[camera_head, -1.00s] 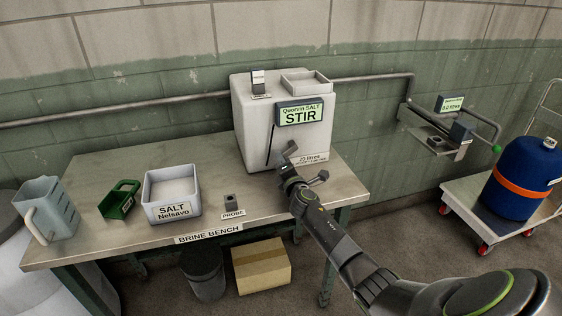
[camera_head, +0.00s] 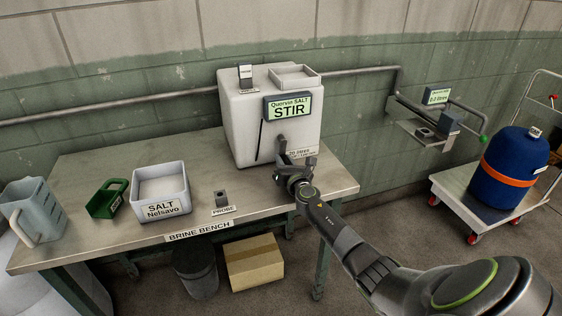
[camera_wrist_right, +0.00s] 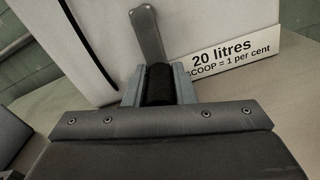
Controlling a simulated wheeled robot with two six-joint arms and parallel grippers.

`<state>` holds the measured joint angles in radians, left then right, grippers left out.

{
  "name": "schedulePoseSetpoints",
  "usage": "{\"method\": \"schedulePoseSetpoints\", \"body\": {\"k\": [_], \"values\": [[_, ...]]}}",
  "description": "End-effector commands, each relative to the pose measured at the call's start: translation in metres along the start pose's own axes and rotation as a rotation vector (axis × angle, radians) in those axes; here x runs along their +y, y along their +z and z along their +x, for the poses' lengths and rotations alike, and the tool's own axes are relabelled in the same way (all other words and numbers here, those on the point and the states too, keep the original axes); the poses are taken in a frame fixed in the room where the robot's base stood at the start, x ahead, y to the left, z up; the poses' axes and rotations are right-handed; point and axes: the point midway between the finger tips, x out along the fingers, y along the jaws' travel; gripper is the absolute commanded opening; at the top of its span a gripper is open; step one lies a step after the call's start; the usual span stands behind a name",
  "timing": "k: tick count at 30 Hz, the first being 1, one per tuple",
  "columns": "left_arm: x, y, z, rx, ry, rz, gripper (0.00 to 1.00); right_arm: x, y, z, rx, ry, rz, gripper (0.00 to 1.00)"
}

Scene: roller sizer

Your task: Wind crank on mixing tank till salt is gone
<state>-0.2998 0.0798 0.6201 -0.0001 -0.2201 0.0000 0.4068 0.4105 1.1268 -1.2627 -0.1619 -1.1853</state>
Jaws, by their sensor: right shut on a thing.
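The white mixing tank (camera_head: 243,125) stands at the back of the brine bench. Its display (camera_head: 287,107) reads "STIR". The crank (camera_wrist_right: 147,35) is a grey metal arm on the tank's front face; in the head view its arm (camera_head: 282,143) shows just above my gripper. My right gripper (camera_wrist_right: 158,88) is shut on the crank's dark handle (camera_wrist_right: 159,82), in front of the tank. In the head view the right gripper (camera_head: 297,165) partly covers the tank's lower front. The inside of the tank cannot be seen. My left gripper is not in view.
On the bench (camera_head: 105,160) are a salt box (camera_head: 184,190), a green scoop (camera_head: 106,198), a clear jug (camera_head: 36,210) and a probe holder (camera_head: 221,199). A cardboard box (camera_head: 254,262) and a bin lie below. A trolley (camera_head: 458,190) with a blue drum (camera_head: 510,170) stands right.

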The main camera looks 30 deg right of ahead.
Motion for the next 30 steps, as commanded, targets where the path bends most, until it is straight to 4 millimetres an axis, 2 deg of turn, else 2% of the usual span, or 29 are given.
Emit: {"method": "schedulePoseSetpoints", "body": {"k": [9,23,24,28,30], "values": [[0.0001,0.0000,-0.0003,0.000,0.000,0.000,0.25,-0.0065,-0.0012,-0.0010,0.004,-0.002,-0.099,0.01],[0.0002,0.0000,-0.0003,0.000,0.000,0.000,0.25,-0.0072,-0.0010,-0.0009,0.004,-0.002,-0.111,0.01],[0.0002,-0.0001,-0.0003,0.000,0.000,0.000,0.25,-0.0072,-0.0009,-0.0009,0.004,-0.002,-0.111,0.25],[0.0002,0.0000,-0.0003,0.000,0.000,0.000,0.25,-0.0069,-0.0005,-0.0007,0.003,-0.001,-0.111,0.42],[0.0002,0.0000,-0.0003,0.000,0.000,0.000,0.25,-0.0067,0.0000,-0.0006,0.003,-0.001,-0.111,0.45]]}}
